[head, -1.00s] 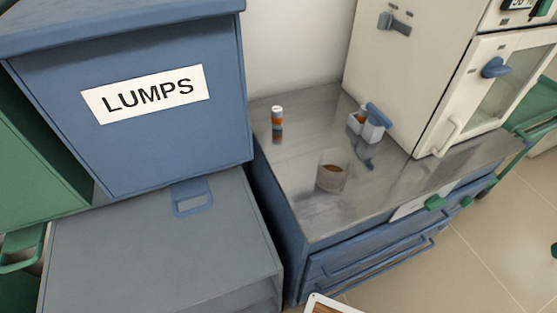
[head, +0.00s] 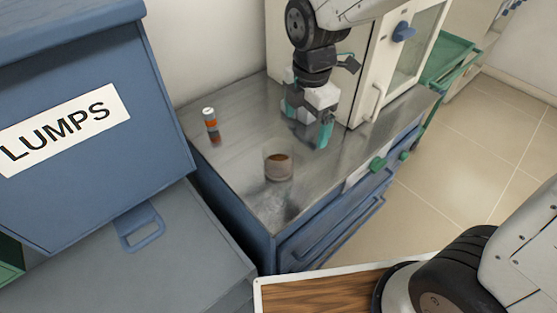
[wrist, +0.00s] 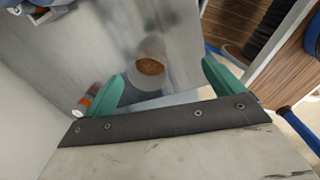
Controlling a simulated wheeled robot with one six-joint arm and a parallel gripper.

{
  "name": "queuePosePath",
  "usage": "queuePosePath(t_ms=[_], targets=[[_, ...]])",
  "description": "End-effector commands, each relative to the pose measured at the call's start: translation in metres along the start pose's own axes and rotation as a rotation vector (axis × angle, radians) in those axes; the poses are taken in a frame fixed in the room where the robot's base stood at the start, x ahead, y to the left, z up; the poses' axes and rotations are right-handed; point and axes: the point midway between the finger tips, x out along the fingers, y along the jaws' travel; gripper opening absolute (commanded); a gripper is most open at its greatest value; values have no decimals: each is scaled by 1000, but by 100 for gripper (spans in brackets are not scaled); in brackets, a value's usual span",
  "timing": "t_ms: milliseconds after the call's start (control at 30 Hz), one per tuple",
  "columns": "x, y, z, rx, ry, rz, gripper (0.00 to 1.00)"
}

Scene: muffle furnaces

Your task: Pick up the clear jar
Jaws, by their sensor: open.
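The clear jar (head: 278,167) stands upright on the metal worktop of the blue cabinet and holds a brown substance at its bottom. It also shows in the wrist view (wrist: 150,66), ahead of and between the two teal fingers. My gripper (head: 308,128) is above the worktop, behind and to the right of the jar in the head view. It is open and empty, apart from the jar; the wrist view shows its fingers (wrist: 165,80) spread wide.
A small orange-and-white bottle (head: 211,125) stands left of the jar. A white furnace (head: 372,75) stands at the back right of the worktop. A blue bin labelled LUMPS (head: 90,165) is at the left. The worktop's front (head: 250,190) is clear.

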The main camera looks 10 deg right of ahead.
Motion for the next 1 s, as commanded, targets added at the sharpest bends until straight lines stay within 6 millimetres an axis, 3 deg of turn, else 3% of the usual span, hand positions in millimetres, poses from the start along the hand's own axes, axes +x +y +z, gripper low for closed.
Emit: queuePosePath(t_ms=[100,300,833,1000], targets=[[32,24,-22,-276,4,-17,93],[58,40,-38,-498,8,-23,93],[124,38,-37,-517,9,-25,93],[135,38,-37,-516,8,-22,93]])
